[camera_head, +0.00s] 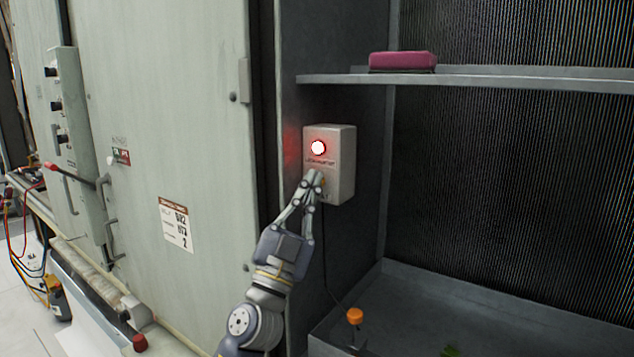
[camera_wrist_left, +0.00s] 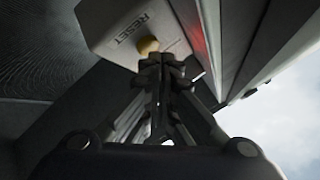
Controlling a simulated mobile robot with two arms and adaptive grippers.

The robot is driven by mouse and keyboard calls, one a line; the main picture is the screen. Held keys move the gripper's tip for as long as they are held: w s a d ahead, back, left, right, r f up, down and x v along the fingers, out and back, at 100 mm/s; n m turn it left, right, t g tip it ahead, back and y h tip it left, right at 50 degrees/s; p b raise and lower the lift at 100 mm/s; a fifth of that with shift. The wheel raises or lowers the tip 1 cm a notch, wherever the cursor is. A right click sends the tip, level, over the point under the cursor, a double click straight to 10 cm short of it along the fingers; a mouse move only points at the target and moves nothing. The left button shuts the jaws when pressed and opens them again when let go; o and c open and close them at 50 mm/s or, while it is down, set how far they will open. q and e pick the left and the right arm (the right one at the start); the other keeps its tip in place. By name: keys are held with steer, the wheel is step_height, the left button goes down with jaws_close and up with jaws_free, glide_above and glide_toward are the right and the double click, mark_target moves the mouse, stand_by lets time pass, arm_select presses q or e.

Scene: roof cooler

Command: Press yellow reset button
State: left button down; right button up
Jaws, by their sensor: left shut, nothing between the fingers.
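A pale control box (camera_head: 343,150) is fixed to the dark side wall of the cooler. A round lamp (camera_head: 318,148) on its face glows red. The yellow reset button (camera_wrist_left: 148,46) shows in the left wrist view, close to the word RESET on the box. My left gripper (camera_head: 313,178) is shut and empty, its fingertips at the lower face of the box. In the left wrist view the fingertips (camera_wrist_left: 160,60) overlap the button's lower edge; whether they touch it I cannot tell. In the head view the fingers mostly hide the button. My right gripper is not in view.
A grey shelf (camera_head: 480,80) with a pink block (camera_head: 402,61) juts out above right of the box. A large pale door panel (camera_head: 170,120) stands left. Below is a grey tray (camera_head: 460,290), with an orange knob (camera_head: 355,315) near its left end.

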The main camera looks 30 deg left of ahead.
arm_select(q)
steer(key=shift+w, duration=0.45)
stand_by(0.3)
steer(key=shift+s, duration=0.9)
steer(key=s, duration=0.2)
steer(key=s+p, duration=0.1)
steer(key=s, duration=0.2)
steer(key=shift+a, duration=0.2)
steer(key=shift+f, duration=0.1)
stand_by(0.5)
